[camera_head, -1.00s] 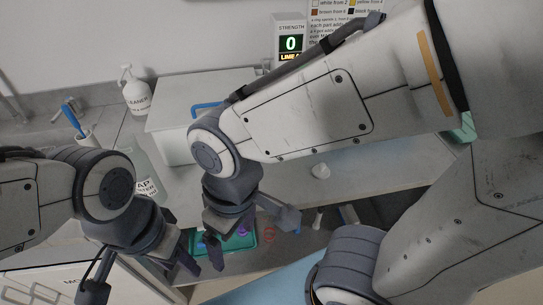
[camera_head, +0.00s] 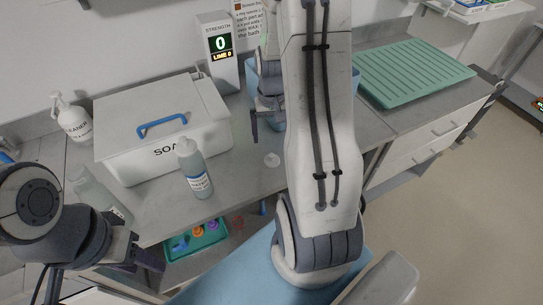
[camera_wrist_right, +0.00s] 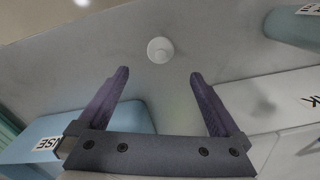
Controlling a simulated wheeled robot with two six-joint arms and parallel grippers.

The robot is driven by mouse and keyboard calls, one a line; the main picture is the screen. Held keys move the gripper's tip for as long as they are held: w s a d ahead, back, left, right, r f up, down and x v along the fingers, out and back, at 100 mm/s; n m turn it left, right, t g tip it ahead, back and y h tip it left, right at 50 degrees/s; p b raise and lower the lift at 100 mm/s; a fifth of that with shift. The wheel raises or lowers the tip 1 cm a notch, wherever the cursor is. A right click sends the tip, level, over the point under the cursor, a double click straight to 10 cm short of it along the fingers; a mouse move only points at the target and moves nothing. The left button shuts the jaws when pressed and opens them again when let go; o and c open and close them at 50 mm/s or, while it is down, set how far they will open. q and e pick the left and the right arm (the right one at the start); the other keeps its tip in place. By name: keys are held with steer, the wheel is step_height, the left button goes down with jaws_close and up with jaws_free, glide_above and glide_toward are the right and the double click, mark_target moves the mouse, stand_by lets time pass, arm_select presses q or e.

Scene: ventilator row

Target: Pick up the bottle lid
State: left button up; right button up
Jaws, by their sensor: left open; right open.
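The bottle lid, a small round white piece (camera_head: 272,160), lies on the grey counter to the right of a squeeze bottle. In the right wrist view the lid (camera_wrist_right: 160,50) lies just beyond and between my fingertips, not gripped. My right gripper (camera_wrist_right: 160,73) is open and empty; in the head view this gripper (camera_head: 267,132) hangs above the counter, behind the lid, partly hidden by my own arm. My left gripper (camera_head: 100,278) is open and empty at the lower left, away from the lid. The squeeze bottle (camera_head: 198,178) stands upright.
A white soak box (camera_head: 110,140) with a blue handle stands at left. A clear bottle (camera_head: 105,200) and cleaner bottle (camera_head: 74,122) are further left. A blue rinse basin (camera_wrist_right: 60,135) is near my right gripper. A green ribbed mat (camera_head: 415,72) lies right. Counter around the lid is clear.

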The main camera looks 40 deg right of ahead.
glide_above(272, 155)
step_height(272, 155, down, 4)
steer(key=shift+f, duration=0.2)
step_height(272, 155, down, 5)
steer(key=shift+s+a+r+p, duration=0.1)
steer(key=shift+r+p, duration=0.1)
steer(key=shift+p, duration=0.75)
steer(key=shift+f, duration=0.3)
steer(key=shift+c, duration=0.3)
steer(key=c, duration=1.4)
